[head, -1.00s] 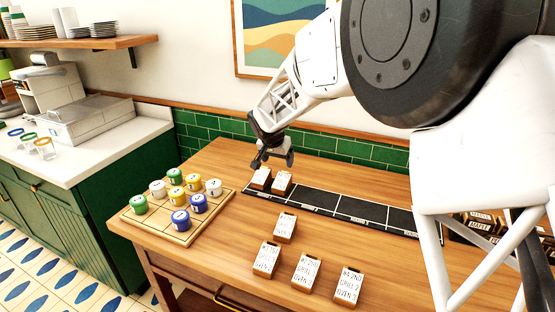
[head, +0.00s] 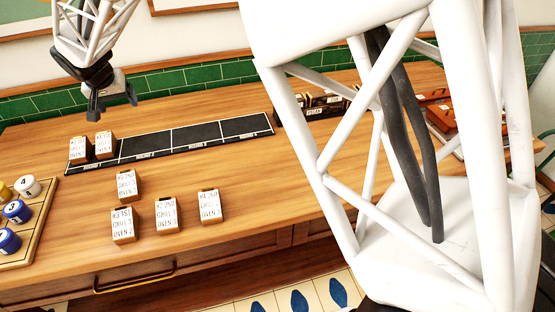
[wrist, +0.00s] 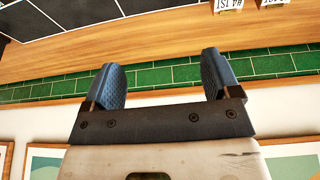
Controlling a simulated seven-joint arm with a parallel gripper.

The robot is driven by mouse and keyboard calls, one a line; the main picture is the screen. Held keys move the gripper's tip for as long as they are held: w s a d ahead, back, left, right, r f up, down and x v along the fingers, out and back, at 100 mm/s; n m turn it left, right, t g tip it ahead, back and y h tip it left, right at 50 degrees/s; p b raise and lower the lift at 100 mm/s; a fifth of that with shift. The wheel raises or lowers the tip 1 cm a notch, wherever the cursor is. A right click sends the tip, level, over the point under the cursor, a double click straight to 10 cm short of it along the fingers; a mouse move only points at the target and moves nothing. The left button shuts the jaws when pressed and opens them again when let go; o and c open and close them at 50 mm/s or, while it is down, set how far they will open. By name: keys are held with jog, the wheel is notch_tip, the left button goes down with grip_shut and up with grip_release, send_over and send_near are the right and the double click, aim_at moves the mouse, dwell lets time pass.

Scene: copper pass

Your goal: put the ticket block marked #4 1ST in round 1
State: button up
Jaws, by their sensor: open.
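My gripper (head: 112,106) is open and empty, above and behind the left end of the black strip; its open jaws also show in the wrist view (wrist: 161,72). In the wrist view, one block's label (wrist: 229,4) at the top edge seems to read #4 1ST. Several ticket blocks stand in front of the strip: one behind (head: 127,185) and a front row (head: 123,225) (head: 166,216) (head: 209,206). Their small print is hard to read.
The strip's other sections (head: 196,138) are bare. A wooden tray (head: 38,235) with numbered, coloured pots is at the left edge. Dark boxes (head: 325,103) and a reddish-brown case (head: 440,117) are to the right. A green tiled wall (head: 155,83) runs behind the table.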

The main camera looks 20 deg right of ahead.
jog(key=s+d+r, duration=0.3)
jog(key=s+d, duration=0.3)
jog(key=d, duration=0.3)
jog(key=s+d+r, duration=0.2)
jog(key=s+d, duration=0.3)
jog(key=d, duration=0.4)
jog(key=s+d+r, duration=0.3)
jog(key=s+d, duration=0.3)
jog(key=d, duration=0.4)
jog(key=s+d+f, duration=0.1)
jog(key=s+d, duration=0.3)
jog(key=s, duration=0.3)
jog(key=s+d+f+g, duration=0.1)
jog(key=s+d, duration=0.3)
jog(key=s, duration=0.4)
jog(key=s+d+f, duration=0.2)
jog(key=s+d, duration=0.3)
jog(key=s, duration=0.3)
jog(key=shift+s+g, duration=0.25)
jog(key=shift+g, duration=0.05)
jog(key=shift+o, duration=0.4)
